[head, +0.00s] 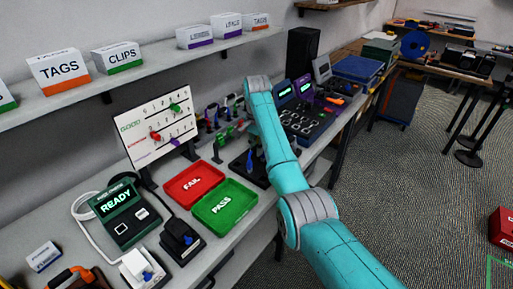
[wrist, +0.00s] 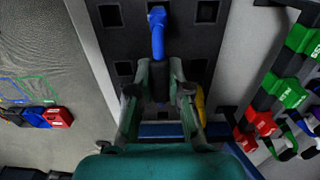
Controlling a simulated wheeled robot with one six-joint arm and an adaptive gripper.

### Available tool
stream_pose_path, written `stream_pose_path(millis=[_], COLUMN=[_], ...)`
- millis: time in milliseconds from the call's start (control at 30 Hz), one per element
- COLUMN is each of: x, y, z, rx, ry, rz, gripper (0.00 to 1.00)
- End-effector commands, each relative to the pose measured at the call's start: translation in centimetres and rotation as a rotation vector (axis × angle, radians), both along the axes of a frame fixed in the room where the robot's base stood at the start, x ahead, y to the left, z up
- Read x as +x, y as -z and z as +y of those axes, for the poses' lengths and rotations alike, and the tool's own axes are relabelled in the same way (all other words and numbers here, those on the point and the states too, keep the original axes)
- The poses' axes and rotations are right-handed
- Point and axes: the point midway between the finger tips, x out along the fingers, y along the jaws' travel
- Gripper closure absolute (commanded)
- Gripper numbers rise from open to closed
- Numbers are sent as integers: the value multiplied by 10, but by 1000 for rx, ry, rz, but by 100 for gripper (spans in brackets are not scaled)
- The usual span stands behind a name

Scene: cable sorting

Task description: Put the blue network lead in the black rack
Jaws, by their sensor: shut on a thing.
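The black rack (head: 238,166) stands on the bench to the right of the red and green trays. In the wrist view the rack (wrist: 122,68) is a dark panel with rows of square holes. The blue network lead (wrist: 157,38) is upright in the picture over the rack, its lower end at my fingertips. My gripper (wrist: 158,88) is shut on it, with a dark part between the fingers. I cannot tell whether the lead's end is in a hole. In the head view the blue lead (head: 249,160) shows at the rack; my arm hides most of the gripper.
The red FAIL tray (head: 194,184) and green PASS tray (head: 225,208) lie to the left. A tester reading READY (head: 122,212) is farther left. A yellow item (wrist: 200,104) is beside my right finger. Red and green connectors (wrist: 292,90) stand to the right in the wrist view.

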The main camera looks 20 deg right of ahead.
Motion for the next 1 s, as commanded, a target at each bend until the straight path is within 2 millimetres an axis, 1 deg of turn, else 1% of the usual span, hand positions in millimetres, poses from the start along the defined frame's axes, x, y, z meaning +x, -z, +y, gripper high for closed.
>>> stream_pose_path(millis=[533,1000], x=[0,0], y=[6,6], z=[0,0], rx=[-1,0], ry=[0,0], rz=[1,0], gripper=[100,100])
